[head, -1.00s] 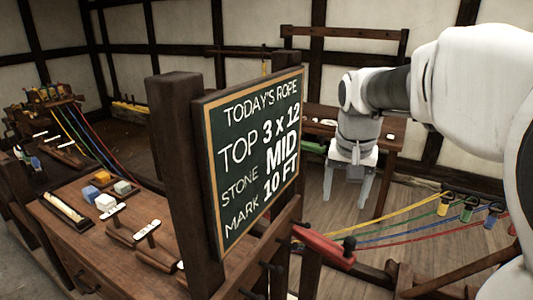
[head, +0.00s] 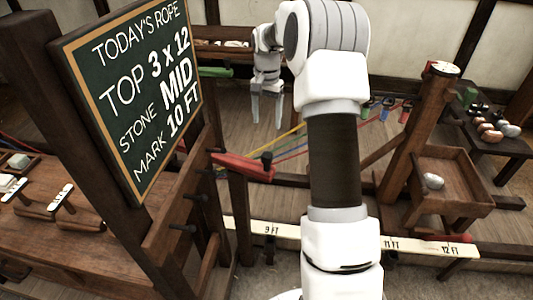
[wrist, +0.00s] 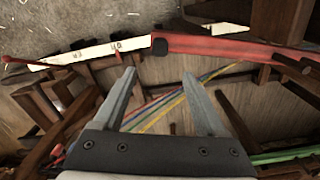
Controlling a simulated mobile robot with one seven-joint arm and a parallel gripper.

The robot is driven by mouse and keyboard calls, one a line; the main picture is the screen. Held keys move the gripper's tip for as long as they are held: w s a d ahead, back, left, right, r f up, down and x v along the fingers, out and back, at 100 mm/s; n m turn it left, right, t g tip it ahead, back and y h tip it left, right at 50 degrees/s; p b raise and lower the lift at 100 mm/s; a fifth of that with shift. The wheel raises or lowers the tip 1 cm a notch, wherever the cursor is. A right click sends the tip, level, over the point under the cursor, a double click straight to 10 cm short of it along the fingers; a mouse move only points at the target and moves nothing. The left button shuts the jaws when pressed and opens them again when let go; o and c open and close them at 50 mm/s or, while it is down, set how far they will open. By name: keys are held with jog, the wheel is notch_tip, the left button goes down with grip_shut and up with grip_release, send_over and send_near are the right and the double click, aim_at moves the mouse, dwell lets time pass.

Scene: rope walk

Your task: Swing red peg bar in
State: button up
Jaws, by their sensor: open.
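The red peg bar (head: 240,166) sticks out to the right from the dark wooden frame below the chalkboard. A dark upright knob (head: 266,160) stands at its free end. My gripper (head: 266,122) hangs pointing down, open and empty, and appears above the knob in the head view. In the wrist view the red peg bar (wrist: 235,47) crosses beyond the fingertips, and its knob (wrist: 160,46) lies past the gap of my gripper (wrist: 158,76). I see no contact. My arm covers part of the middle of the head view.
The chalkboard (head: 130,95) stands at left above a wooden bench. A marked white rule (head: 265,230) runs low across the front. A wooden tray (head: 452,203) holding a stone is at right beside a post. Coloured ropes (head: 300,146) stretch behind the bar. A green bar (head: 215,72) is farther back.

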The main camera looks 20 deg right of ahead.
aim_at(267, 154)
notch_tip(267, 154, down, 14)
jog(key=shift+f, duration=0.25)
grip_shut()
dwell(0.4)
dwell(1.1)
